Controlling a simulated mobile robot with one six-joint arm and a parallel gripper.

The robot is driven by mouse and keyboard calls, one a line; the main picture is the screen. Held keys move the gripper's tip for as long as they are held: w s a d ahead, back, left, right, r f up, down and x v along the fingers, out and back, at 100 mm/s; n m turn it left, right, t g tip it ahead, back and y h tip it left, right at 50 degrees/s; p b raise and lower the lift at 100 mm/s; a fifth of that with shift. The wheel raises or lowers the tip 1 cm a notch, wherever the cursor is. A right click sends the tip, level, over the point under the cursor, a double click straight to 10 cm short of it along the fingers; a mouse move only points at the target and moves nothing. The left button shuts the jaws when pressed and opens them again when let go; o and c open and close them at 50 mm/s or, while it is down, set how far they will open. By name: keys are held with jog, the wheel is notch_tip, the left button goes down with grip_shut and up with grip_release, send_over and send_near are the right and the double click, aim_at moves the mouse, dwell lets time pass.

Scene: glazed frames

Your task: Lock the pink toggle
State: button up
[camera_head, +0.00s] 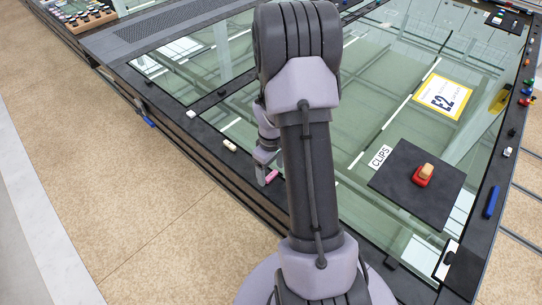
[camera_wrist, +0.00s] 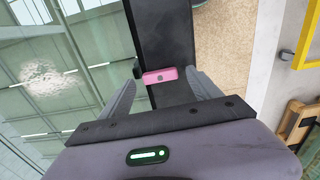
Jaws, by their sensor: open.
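The pink toggle (camera_wrist: 160,75) lies on the black frame edge in the wrist view, with a small dark spot on its face and a small black piece at its left end. It also shows in the head view (camera_head: 272,177), partly beside my arm. My gripper (camera_wrist: 167,84) is open, with one finger on each side of the toggle and a gap on the right. I cannot tell how high the fingertips are above it. In the head view my gripper (camera_head: 265,165) is just left of my forearm, close to the toggle.
A cream toggle (camera_head: 229,145) and a white one (camera_head: 191,114) sit farther along the same edge. Glass panes (camera_head: 215,60) fill the frame. A black mat (camera_head: 440,200) holds a red-and-tan clip (camera_head: 424,174) beside a CLIPS label (camera_head: 380,157). A blue bar (camera_head: 491,202) lies on the right edge.

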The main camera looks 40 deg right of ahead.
aim_at(271, 175)
notch_tip(271, 175, up, 16)
jog(key=p, duration=0.3)
jog(key=shift+r, duration=0.15)
jog(key=s+a+r+m+t+b, duration=0.1)
jog(key=s+a+m+t+b, duration=0.1)
jog(key=a+b, duration=0.6)
jog(key=s+a+r+m+t+b, duration=0.15)
jog(key=a+b, duration=0.25)
jog(key=a, duration=0.7)
jog(key=s+a+f+m+t+y+b, duration=0.2)
jog(key=s+a+f+b, duration=0.2)
jog(key=s+a, duration=0.5)
jog(key=shift+b, duration=0.8)
